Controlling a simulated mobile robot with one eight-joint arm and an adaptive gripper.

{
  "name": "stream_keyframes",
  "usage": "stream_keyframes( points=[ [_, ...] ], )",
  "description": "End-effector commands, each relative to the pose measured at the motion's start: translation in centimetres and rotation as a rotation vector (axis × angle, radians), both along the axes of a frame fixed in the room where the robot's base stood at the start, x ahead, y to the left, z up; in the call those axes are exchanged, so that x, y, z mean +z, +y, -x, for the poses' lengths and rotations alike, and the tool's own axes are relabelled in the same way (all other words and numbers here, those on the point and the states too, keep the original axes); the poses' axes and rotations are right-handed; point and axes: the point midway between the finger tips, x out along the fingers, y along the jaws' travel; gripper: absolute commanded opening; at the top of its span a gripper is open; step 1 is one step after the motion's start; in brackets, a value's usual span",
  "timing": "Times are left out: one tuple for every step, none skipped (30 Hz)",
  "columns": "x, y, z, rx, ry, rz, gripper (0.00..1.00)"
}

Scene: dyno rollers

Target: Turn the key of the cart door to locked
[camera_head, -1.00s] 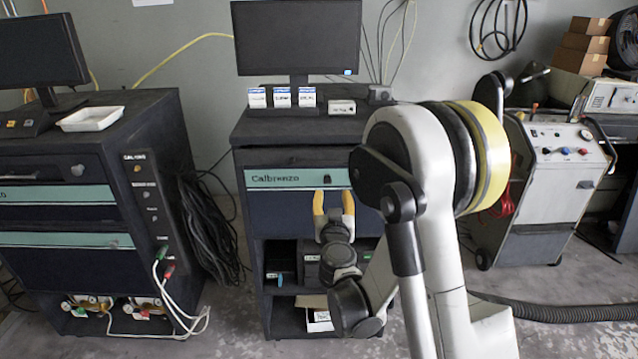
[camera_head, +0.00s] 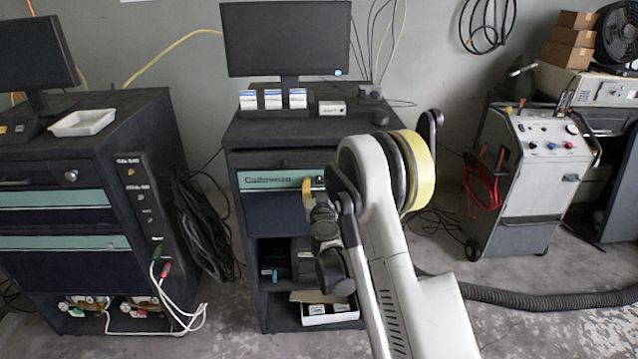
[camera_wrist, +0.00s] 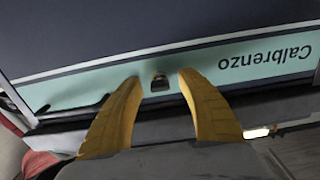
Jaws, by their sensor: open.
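The dark cart (camera_head: 270,131) stands in the middle of the head view. Its door (camera_head: 272,210) has a teal "Calbrenzo" band (camera_head: 262,180) along the top. The small dark key (camera_head: 307,184) is at the right part of that band. My gripper (camera_head: 313,187), with yellow fingers, is at the key in the head view. In the wrist view the picture is upside down, and the key (camera_wrist: 160,83) shows between the open fingertips of my gripper (camera_wrist: 160,77). Whether the fingers touch the key cannot be told. The exact turn of the key is unclear.
A monitor (camera_head: 286,40) and small boxes stand on the cart top. Open shelves below the door hold a box (camera_head: 327,312). Another dark cabinet (camera_head: 60,215) stands left, with cables between. A grey wheeled machine (camera_head: 530,165) and a floor hose (camera_head: 550,300) are at right.

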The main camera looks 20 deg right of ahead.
Motion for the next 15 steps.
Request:
stream_keyframes(
  points=[
    [0.0, -0.07, -0.19, 0.0, 0.0, 0.0, 0.45],
    [0.01, -0.1, -0.24, 0.0, 0.0, 0.0, 0.45],
    [0.03, -0.1, -0.28, 0.0, 0.0, 0.0, 0.45],
    [0.04, -0.11, -0.29, 0.0, 0.0, 0.0, 0.45],
    [0.05, -0.11, -0.29, 0.0, 0.0, 0.0, 0.45],
    [0.05, -0.1, -0.28, 0.0, 0.0, 0.0, 0.45],
    [0.06, -0.1, -0.28, 0.0, 0.0, 0.0, 0.45],
    [0.06, -0.09, -0.28, 0.0, 0.0, 0.0, 0.45],
    [0.06, -0.09, -0.28, 0.0, 0.0, 0.0, 0.44],
    [0.06, -0.09, -0.28, 0.0, 0.0, 0.0, 0.35],
    [0.06, -0.09, -0.27, 0.0, 0.0, 0.0, 0.25],
    [0.06, -0.09, -0.27, 0.0, 0.0, 0.0, 0.13],
    [0.06, -0.09, -0.27, 0.0, 0.0, 0.0, 0.04],
    [0.06, -0.09, -0.27, 0.0, 0.0, 0.0, 0.0],
    [0.06, -0.09, -0.27, 0.0, 0.0, 0.0, 0.0]
  ],
)
